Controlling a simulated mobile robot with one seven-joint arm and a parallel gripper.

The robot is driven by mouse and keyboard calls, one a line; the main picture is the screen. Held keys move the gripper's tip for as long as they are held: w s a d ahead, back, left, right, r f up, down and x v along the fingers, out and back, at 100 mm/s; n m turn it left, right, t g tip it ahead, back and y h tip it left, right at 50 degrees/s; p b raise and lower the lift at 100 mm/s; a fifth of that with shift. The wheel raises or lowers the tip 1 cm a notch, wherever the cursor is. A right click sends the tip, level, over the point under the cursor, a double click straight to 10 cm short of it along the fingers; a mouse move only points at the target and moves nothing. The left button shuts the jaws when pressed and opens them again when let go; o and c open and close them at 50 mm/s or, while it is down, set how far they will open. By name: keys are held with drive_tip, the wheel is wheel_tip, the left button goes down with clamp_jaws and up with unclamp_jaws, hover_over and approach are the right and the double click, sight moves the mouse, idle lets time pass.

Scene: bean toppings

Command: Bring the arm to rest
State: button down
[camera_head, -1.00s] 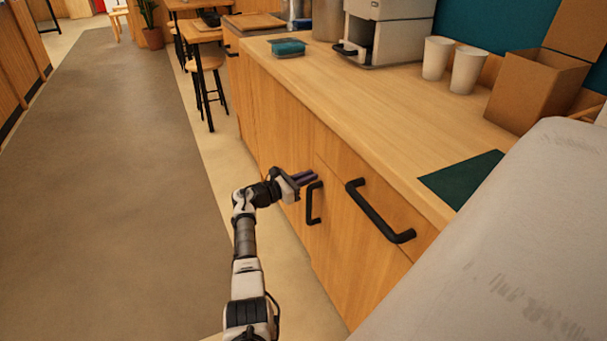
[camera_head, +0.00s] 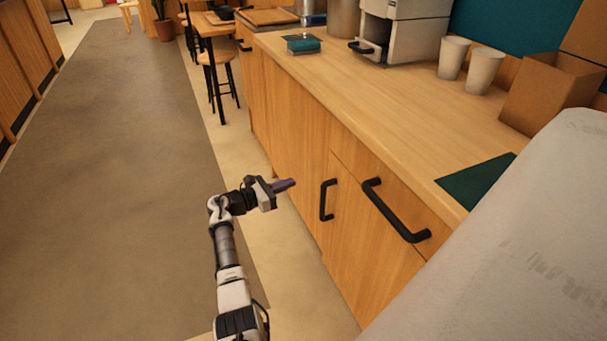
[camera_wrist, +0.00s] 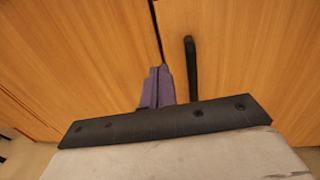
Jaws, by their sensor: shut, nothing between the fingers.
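My gripper (camera_head: 286,185) is in front of the wooden counter's lower doors, to the left of a short black door handle (camera_head: 326,200). Its purple fingers are together with nothing between them. In the wrist view the shut fingers (camera_wrist: 157,88) point at the wooden door fronts, left of a black handle (camera_wrist: 191,68). The arm reaches forward from the bottom of the head view, over the floor beside the counter.
The wooden counter (camera_head: 400,110) runs along the right, with a drawer handle (camera_head: 395,212) jutting out. On it are two white cups (camera_head: 453,57), an open cardboard box (camera_head: 545,95), a coffee machine (camera_head: 418,30) and a teal container (camera_head: 303,44). Floor (camera_head: 120,180) to the left is clear.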

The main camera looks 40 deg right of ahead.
drive_tip(key=shift+v, duration=1.05)
